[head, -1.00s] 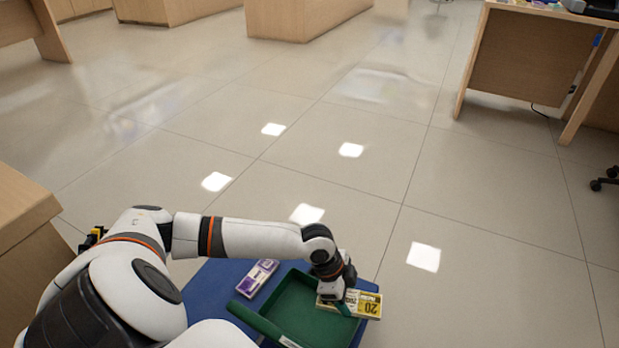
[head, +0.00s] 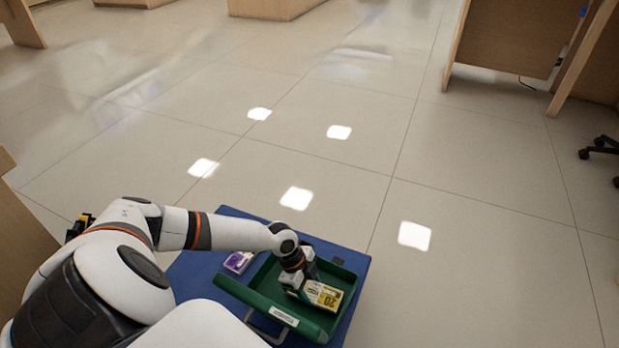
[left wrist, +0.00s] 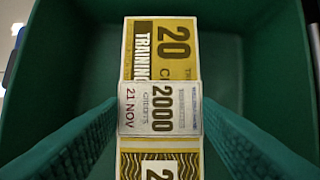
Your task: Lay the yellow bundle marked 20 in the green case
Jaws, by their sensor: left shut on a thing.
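The yellow bundle marked 20 (head: 326,296) has a pale paper band around its middle reading 2000. My left gripper (head: 306,291) is shut on it, and in the left wrist view the two green ribbed fingers (left wrist: 157,112) press on both sides of the bundle (left wrist: 160,55) at the band. The bundle is inside the outline of the open green case (head: 258,303), between its walls. The case's green interior (left wrist: 245,60) surrounds it in the left wrist view. I cannot tell whether the bundle touches the case floor. My right gripper is not in view.
The case stands on a blue top (head: 203,268). A purple bundle (head: 239,262) lies on the blue top, left of the case. A wooden counter (head: 515,45) and a chair base (head: 600,148) are far right. Open tiled floor lies beyond.

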